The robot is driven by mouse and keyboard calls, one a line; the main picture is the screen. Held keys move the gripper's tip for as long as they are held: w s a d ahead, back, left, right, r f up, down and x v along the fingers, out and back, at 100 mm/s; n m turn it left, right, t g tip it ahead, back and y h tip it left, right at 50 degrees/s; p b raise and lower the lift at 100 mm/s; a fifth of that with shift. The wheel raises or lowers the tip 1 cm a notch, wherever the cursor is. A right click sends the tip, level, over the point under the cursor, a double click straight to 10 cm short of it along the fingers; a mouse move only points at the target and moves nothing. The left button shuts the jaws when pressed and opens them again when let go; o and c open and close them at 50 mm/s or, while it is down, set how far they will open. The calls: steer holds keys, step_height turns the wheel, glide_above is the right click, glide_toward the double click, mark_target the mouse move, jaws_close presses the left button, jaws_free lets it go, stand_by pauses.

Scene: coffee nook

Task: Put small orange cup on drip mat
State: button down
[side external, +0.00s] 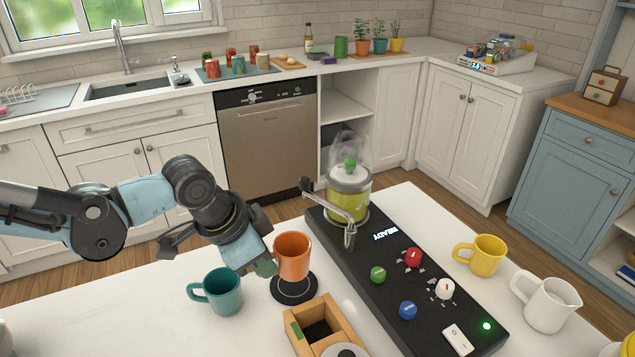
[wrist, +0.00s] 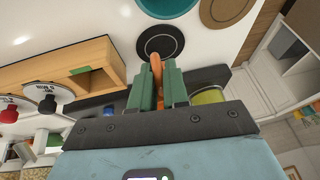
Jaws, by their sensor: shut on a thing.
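The small orange cup (side external: 293,256) is upright over the round black drip mat (side external: 283,294) in the side view. Whether its base touches the mat or hovers just above it, I cannot tell. My gripper (side external: 264,264) is at the cup's left side, shut on it. In the wrist view, my gripper's green fingers (wrist: 158,88) pinch a narrow orange part of the cup (wrist: 156,66), apparently its handle. Most of the cup is hidden there. The black mat (wrist: 145,42) shows just beyond the fingertips.
A teal mug (side external: 222,292) stands left of the mat. A wooden box (side external: 335,318) is close in front.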

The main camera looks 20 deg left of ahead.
steer(key=shift+w+a+f, duration=0.1)
steer(key=shift+w+f, duration=0.1)
steer(key=shift+f, duration=0.6)
steer(key=shift+w+a+f, duration=0.15)
steer(key=shift+w+f, duration=0.05)
steer(key=shift+f, duration=0.65)
steer(key=shift+w+a+f, duration=0.1)
steer(key=shift+w+f, duration=0.1)
steer(key=shift+f, duration=0.6)
steer(key=c, duration=1.1)
jaws_free()
steer(key=shift+f, duration=0.1)
steer(key=v, duration=1.1)
steer(key=s+a+n+t, duration=0.1)
steer(key=s+a+n, duration=0.1)
steer(key=a, duration=0.4)
steer(key=s+a+n+t+y, duration=0.1)
steer(key=s+a+n, duration=0.1)
steer(key=a+n, duration=0.2)
steer(key=s+a+r+n+t+y, duration=0.1)
steer(key=s+a+n, duration=0.1)
steer(key=a, duration=0.7)
steer(key=shift+s+a+n, duration=0.35)
steer(key=shift+s+n, duration=0.05)
steer(key=shift+s, duration=0.05)
